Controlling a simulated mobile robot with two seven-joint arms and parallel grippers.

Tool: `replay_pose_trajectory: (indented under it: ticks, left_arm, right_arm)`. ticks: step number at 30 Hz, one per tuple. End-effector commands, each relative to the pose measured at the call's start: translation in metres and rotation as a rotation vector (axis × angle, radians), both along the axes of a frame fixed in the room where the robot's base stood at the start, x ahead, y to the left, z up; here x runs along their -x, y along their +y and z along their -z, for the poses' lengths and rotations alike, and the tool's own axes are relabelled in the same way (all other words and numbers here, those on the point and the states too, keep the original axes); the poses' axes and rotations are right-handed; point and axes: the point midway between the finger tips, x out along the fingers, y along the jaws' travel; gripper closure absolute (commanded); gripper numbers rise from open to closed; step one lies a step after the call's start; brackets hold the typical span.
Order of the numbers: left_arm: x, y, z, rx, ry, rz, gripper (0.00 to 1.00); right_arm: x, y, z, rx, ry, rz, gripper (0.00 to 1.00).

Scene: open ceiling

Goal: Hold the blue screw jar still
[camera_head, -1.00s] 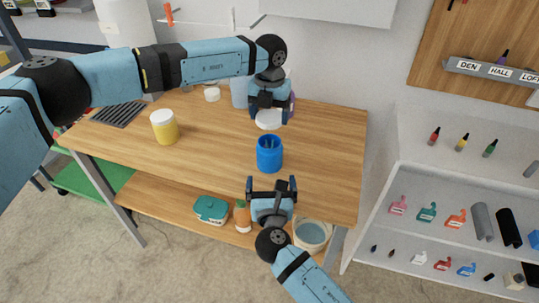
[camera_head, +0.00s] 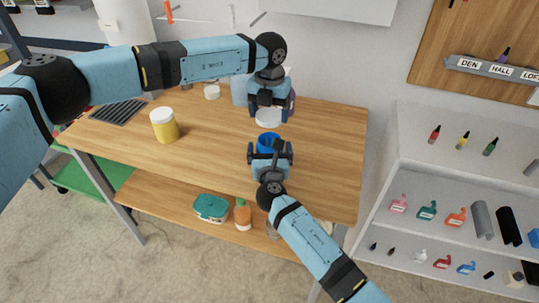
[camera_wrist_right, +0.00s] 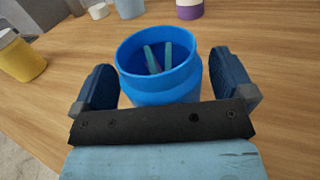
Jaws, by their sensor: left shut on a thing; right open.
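The blue screw jar (camera_head: 268,139) stands upright and open on the wooden table, mostly hidden behind my right gripper in the head view. In the right wrist view the jar (camera_wrist_right: 160,62) stands between the two open fingers, with thin teal and pinkish pieces inside. My right gripper (camera_head: 269,150) is open around the jar, with a gap visible at the left finger; contact at the right finger cannot be told. My left gripper (camera_head: 268,112) is just beyond the jar, above the table, shut on a white round lid (camera_head: 268,122).
A yellow jar with a white lid (camera_head: 164,127) stands to the left on the table (camera_head: 215,150). Other containers stand at the back, including a purple one (camera_wrist_right: 190,10).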

Motion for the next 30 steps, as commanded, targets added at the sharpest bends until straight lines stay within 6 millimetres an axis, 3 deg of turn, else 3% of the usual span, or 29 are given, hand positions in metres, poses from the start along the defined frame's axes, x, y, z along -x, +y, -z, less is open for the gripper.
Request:
replay_pose_trajectory:
  ticks: [8,17,22,30]
  left_arm:
    - [0.000,0.000,0.000,0.000,0.000,0.000,0.46]
    - [0.000,0.000,0.000,0.000,0.000,0.000,0.46]
    - [0.000,0.000,0.008,-0.001,0.002,0.000,0.46]
    - [0.001,0.000,0.045,-0.001,0.002,0.000,0.46]
  right_arm:
    - [-0.001,0.000,0.000,0.000,0.000,0.000,0.00]
    - [-0.001,0.000,0.000,0.000,0.000,0.000,0.64]
    - [-0.001,0.000,0.000,0.000,0.000,0.000,0.64]
    - [-0.001,0.000,0.000,0.000,0.000,0.000,0.64]
